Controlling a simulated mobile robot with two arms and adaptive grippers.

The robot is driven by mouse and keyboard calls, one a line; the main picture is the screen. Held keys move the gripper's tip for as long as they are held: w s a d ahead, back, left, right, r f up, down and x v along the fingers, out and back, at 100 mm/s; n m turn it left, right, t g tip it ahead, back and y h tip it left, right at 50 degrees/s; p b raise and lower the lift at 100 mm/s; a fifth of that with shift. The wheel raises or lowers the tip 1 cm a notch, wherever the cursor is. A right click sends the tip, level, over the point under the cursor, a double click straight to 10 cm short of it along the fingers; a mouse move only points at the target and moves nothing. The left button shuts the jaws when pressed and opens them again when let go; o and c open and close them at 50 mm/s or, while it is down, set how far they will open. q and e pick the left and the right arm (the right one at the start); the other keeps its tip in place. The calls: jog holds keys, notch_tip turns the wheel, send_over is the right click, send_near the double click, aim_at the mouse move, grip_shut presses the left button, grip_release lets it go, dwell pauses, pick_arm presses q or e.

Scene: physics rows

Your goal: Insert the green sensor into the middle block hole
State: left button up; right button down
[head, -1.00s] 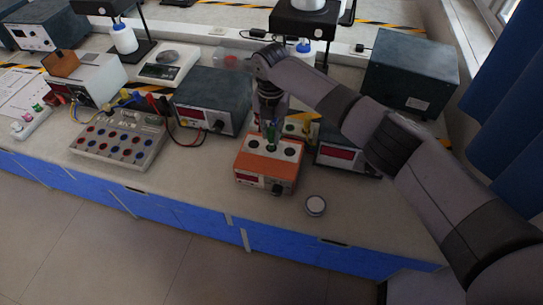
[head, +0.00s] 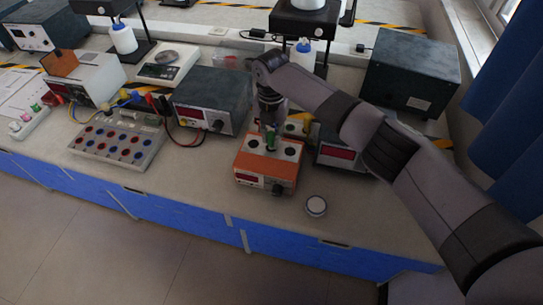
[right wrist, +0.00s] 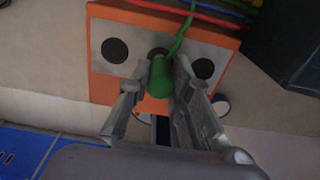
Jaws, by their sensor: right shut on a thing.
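The orange block (head: 264,174) stands on the bench below my right gripper, with three dark holes in a row in its grey top. In the right wrist view, the left hole (right wrist: 115,50) and right hole (right wrist: 203,68) are clear; the middle hole (right wrist: 157,52) is partly hidden behind the green sensor. My right gripper (head: 269,128) is shut on the green sensor (right wrist: 160,82), with a finger on each side of it. In the head view the sensor (head: 270,141) is upright over the middle hole. I cannot tell whether its tip is inside. My left gripper is not in view.
A dark power supply (head: 213,99) stands behind left, and another meter (head: 340,156) is close on the right. Coloured cables (right wrist: 215,12) run behind the block. The bench front is mostly clear.

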jog(key=shift+f, duration=0.2)
jog(key=c, duration=1.4)
grip_release()
jog(key=shift+o, duration=0.2)
jog(key=o, duration=0.4)
jog(key=shift+r, duration=0.1)
jog(key=shift+r+p, duration=2.75)
jog(key=shift+r, duration=0.45)
